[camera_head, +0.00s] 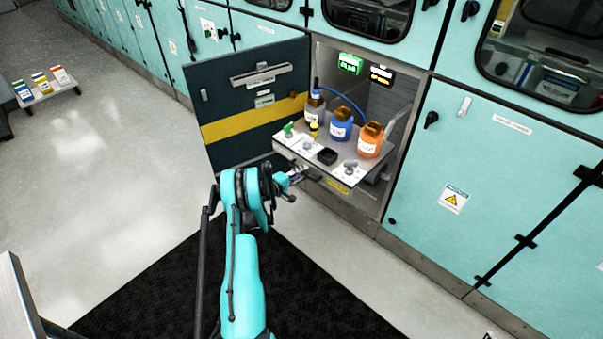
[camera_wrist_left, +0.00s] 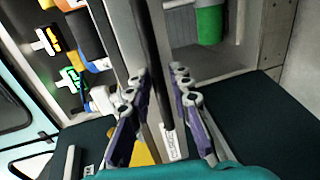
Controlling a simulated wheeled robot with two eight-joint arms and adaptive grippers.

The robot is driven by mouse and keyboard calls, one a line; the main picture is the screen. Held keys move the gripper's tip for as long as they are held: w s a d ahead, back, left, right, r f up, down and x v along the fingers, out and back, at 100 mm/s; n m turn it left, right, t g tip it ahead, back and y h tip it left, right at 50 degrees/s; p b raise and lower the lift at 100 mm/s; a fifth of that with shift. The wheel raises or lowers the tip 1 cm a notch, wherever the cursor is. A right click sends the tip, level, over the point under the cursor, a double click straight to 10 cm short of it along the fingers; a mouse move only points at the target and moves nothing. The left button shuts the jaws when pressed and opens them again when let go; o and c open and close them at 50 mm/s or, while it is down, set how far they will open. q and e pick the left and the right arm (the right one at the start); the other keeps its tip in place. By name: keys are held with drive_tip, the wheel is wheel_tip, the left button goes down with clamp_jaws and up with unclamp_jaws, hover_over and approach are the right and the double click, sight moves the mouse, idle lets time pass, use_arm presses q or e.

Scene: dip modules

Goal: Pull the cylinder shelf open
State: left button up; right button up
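The open cabinet shows a grey shelf (camera_head: 345,182) sticking out of its front, with bottles and small fittings on it. My left gripper (camera_head: 292,178) is at the front left edge of this shelf in the head view. In the left wrist view, its two purple-grey fingers (camera_wrist_left: 160,78) stand on either side of a narrow bar or shelf edge, with a gap between the tips. Whether they press on it is unclear. A green cylinder (camera_wrist_left: 210,24) shows in the compartment to the right in the wrist view. My right gripper is not in view.
The dark cabinet door (camera_head: 243,108) with a yellow stripe stands open to the left of the shelf, close to my arm. Blue (camera_head: 341,128) and orange (camera_head: 369,142) bottles stand on the shelf. A black mat (camera_head: 310,290) lies on the floor; a small rack (camera_head: 45,92) stands far left.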

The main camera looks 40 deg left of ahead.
use_arm(q)
drive_tip(key=shift+s, duration=0.1)
drive_tip(key=v, duration=0.7)
drive_tip(key=shift+s, duration=0.15)
drive_tip(key=shift+d+r, duration=0.1)
drive_tip(key=shift+r, duration=0.05)
